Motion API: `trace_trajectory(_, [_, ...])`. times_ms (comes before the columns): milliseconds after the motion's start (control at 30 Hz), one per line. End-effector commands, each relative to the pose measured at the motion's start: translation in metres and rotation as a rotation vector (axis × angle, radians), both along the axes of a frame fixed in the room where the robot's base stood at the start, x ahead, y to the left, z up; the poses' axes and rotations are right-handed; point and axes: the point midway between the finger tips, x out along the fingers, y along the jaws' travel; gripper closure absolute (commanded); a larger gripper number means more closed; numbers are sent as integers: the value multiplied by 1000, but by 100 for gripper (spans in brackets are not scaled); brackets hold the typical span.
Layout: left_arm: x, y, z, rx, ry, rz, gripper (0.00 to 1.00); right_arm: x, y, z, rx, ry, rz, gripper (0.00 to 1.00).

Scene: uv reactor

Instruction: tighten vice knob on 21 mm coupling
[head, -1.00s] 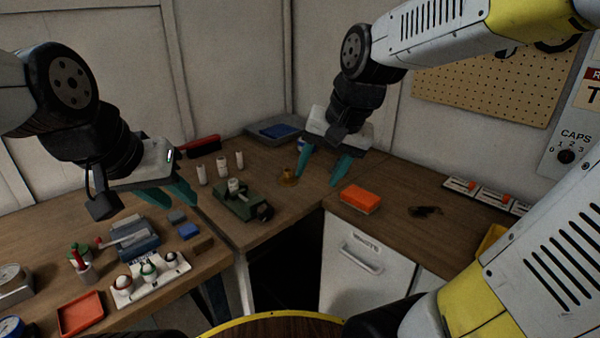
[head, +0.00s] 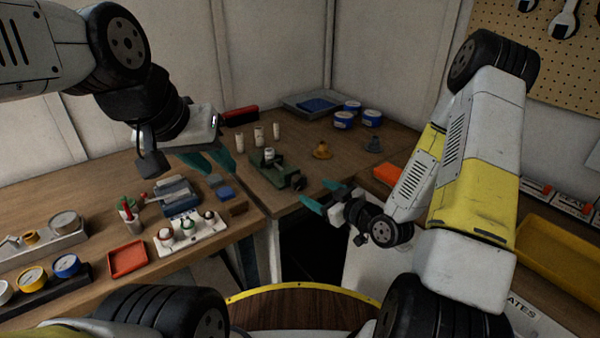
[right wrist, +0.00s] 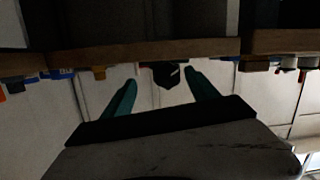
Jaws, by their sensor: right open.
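The green vice (head: 262,174) stands on the corner bench in the head view, with a pale cylindrical fitting, likely the coupling (head: 268,154), upright in it. Its dark knob (head: 297,181) faces the bench's front edge. My right gripper (head: 318,196) is open and empty, just in front of the knob and apart from it. In the right wrist view the picture is inverted, and the dark knob (right wrist: 166,74) shows beyond and between the teal fingers (right wrist: 160,82). My left gripper (head: 218,168) is open and empty above the bench left of the vice.
White cylinders (head: 258,137) stand behind the vice. An orange fitting (head: 321,151) and a grey fitting (head: 373,145) stand to its right. A white button panel (head: 190,232) and red tray (head: 127,259) lie on the left bench. An orange block (head: 388,174) is beside my right arm.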

Motion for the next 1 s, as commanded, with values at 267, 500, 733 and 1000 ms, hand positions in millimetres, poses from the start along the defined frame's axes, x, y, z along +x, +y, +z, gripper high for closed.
trace_trajectory(267, [0,0,0,0,0,0,68,-17,6,0,192,-99,-33,31])
trace_trajectory(500, [0,0,0,0,0,0,68,-1,19,2,207,-114,-35,31])
trace_trajectory(733, [0,0,0,0,0,0,68,29,41,2,208,-113,-35,31])
trace_trajectory(1000, [0,0,0,0,0,0,68,45,52,1,206,-110,-37,31])
